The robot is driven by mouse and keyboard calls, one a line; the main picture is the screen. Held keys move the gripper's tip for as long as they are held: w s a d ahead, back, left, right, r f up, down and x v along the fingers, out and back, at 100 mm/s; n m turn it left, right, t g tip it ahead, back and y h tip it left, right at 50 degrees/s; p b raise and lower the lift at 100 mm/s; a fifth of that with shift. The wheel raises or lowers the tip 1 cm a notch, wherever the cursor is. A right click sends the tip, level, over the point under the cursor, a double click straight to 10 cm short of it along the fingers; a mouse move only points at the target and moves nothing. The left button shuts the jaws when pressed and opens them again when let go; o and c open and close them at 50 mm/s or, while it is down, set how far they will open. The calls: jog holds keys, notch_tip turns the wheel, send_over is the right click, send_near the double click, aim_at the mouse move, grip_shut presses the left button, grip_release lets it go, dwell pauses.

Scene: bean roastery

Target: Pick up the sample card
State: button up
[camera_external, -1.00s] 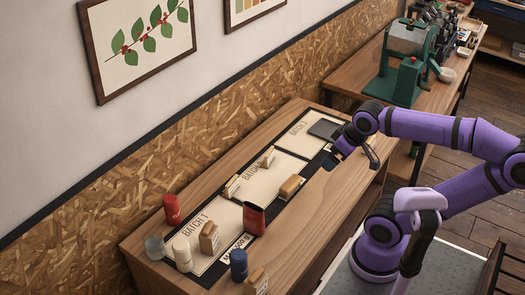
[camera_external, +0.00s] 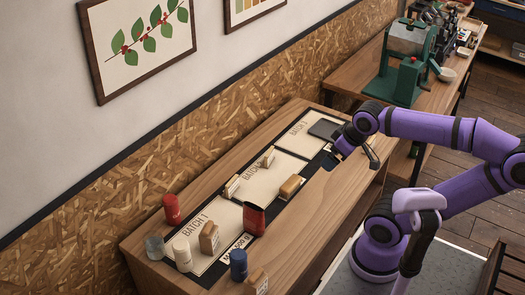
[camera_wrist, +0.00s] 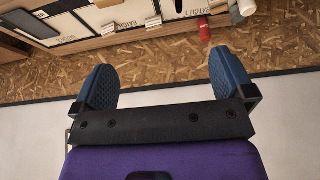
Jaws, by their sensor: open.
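Two small cream cards, a nearer one (camera_external: 232,187) and a farther one (camera_external: 268,157), stand on the cream batch mat (camera_external: 222,217) on the wooden table. I cannot tell for sure which thing is the sample card. My gripper (camera_external: 331,162) is over the table's right part, to the right of both cards and apart from them. In the wrist view its two blue fingers are wide apart with nothing between them (camera_wrist: 163,78).
A red pouch (camera_external: 254,218), a tan block (camera_external: 291,187), a tan bag (camera_external: 209,238), a red can (camera_external: 171,209), a white cylinder (camera_external: 182,254) and a blue cylinder (camera_external: 239,265) stand around the mat. A dark flat plate (camera_external: 323,129) lies at the far end. The table's front strip is mostly clear.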

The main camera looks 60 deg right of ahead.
jog(key=n+g, duration=0.1)
jog(key=g, duration=0.4)
send_over(232, 180)
notch_tip(232, 180, down, 30)
jog(key=shift+f, duration=0.1)
jog(key=shift+w+f, duration=0.15)
jog(key=shift+f, duration=0.35)
notch_tip(232, 180, down, 10)
jog(key=shift+a+f, duration=0.1)
jog(key=shift+f, duration=0.05)
